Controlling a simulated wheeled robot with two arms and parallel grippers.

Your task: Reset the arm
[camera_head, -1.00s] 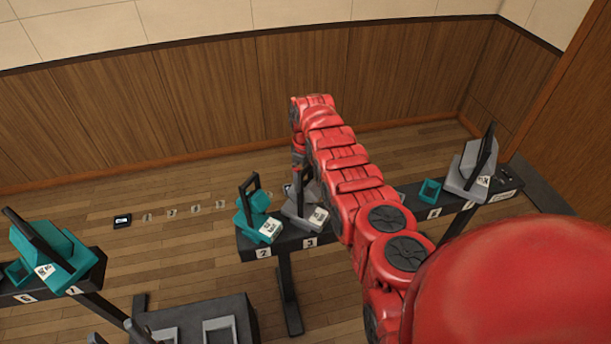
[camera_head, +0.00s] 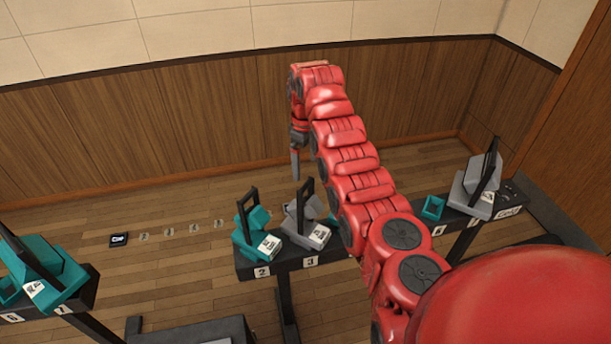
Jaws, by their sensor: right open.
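My red right arm reaches in from the lower right and stretches over the middle stand. Its gripper (camera_head: 295,165) points down from the raised wrist, above and behind the stand, and is open and empty. It is apart from the faders. A teal fader (camera_head: 252,232) stands by label 2 and a grey fader (camera_head: 304,222) by label 3, each with a black handle. The part of the stand right of label 3 is partly hidden behind my arm. My left gripper is not in view.
The middle stand (camera_head: 285,262) carries these faders. A large grey fader (camera_head: 479,190) and a small teal frame (camera_head: 433,207) sit at the right. A big teal fader (camera_head: 45,275) is at the left. A small black box (camera_head: 119,240) lies on the floor.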

